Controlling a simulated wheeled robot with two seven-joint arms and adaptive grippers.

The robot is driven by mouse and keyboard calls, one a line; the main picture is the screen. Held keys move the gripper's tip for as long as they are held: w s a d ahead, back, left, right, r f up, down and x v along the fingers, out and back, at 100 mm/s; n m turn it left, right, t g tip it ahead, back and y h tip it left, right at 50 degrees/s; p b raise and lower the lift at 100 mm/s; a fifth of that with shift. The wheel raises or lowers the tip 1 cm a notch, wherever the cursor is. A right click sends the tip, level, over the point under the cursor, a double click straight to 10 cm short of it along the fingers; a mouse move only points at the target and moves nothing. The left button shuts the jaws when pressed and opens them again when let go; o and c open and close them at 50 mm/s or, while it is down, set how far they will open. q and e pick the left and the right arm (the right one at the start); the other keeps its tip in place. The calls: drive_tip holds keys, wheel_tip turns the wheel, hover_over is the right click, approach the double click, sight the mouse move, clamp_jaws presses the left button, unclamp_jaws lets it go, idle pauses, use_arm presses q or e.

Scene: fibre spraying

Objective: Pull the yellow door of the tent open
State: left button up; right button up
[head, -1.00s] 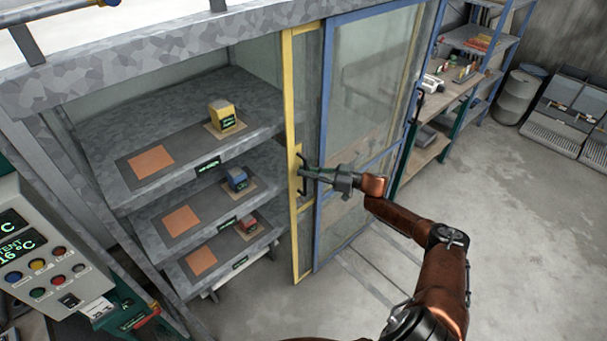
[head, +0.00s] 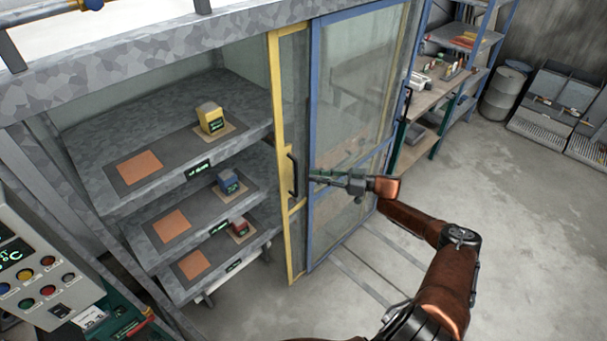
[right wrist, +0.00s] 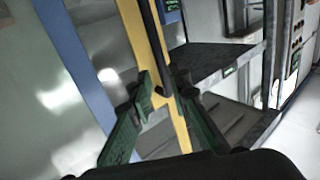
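The yellow door (head: 276,110) of the tent stands at the right side of the opening, its glass partly behind the blue-framed door (head: 315,120). The left part of the tent front is uncovered and shows the shelves. A dark upright handle (head: 293,176) is on the yellow frame. My left gripper is not in view.
Shelves hold a yellow box (head: 210,117), a blue box (head: 228,182) and a red box (head: 239,227). A control panel (head: 40,275) stands at lower left. A workbench (head: 420,145) and a barrel (head: 505,92) are behind. The floor at right is clear.

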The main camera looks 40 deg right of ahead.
drive_tip(key=v, duration=0.4)
drive_tip(key=shift+d, duration=0.1)
idle(0.4)
drive_tip(key=s+d+f+m+h, duration=0.2)
drive_tip(key=f+h, duration=0.2)
drive_tip(key=f, duration=0.8)
drive_tip(key=s+d+f+m+h, duration=0.2)
drive_tip(key=f+h, duration=0.1)
drive_tip(key=f, duration=1)
drive_tip(key=s+a+f+m+g+h, duration=0.1)
drive_tip(key=s+a+f+g+h, duration=0.1)
drive_tip(key=s+f, duration=0.6)
drive_tip(key=s+a+f+m+g+h, duration=0.15)
drive_tip(key=s+f, duration=0.35)
drive_tip(key=f, duration=0.8)
drive_tip(key=s+a+f+g, duration=0.3)
drive_tip(key=s+a+f, duration=0.4)
drive_tip(key=s, duration=0.5)
drive_tip(key=s+a+f+g, duration=0.3)
drive_tip(key=s+a+f, duration=0.5)
drive_tip(key=s+a, duration=0.2)
drive_tip(key=s+a+f+g, duration=0.3)
drive_tip(key=s+a+f, duration=0.4)
drive_tip(key=s, duration=0.6)
drive_tip(key=shift+s+a+f+g+h, duration=0.35)
drive_tip(key=shift+s+a, duration=0.05)
drive_tip(key=shift+a, duration=0.35)
